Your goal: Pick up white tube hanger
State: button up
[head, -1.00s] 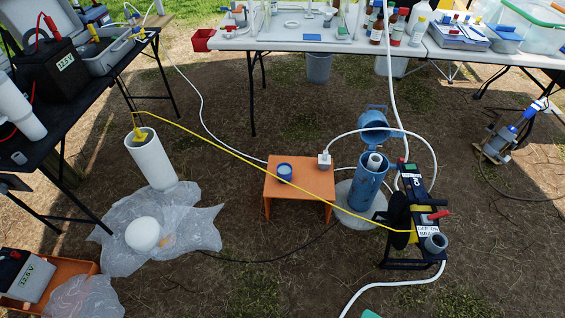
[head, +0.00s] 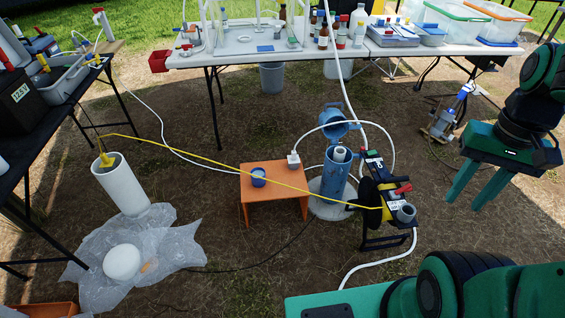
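A small white block (head: 293,160), which looks like the white tube hanger, sits at the back right of the orange stool (head: 262,188). A white tube (head: 355,124) arches from it over the blue well casing (head: 333,182) and down beside the black reel. My gripper (head: 466,204) is at the right, with its two green fingers pointing down and apart. It is open and empty, well to the right of the block and not touching anything.
A reel (head: 378,205) with a yellow cable (head: 215,160) stands right of the casing; the cable crosses over the stool to a white pipe (head: 120,185). A white table (head: 300,50) spans the back.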

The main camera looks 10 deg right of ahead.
aim_at(294, 158)
jog(key=u, duration=0.1)
jog(key=i, duration=1)
jog(key=z, duration=0.05)
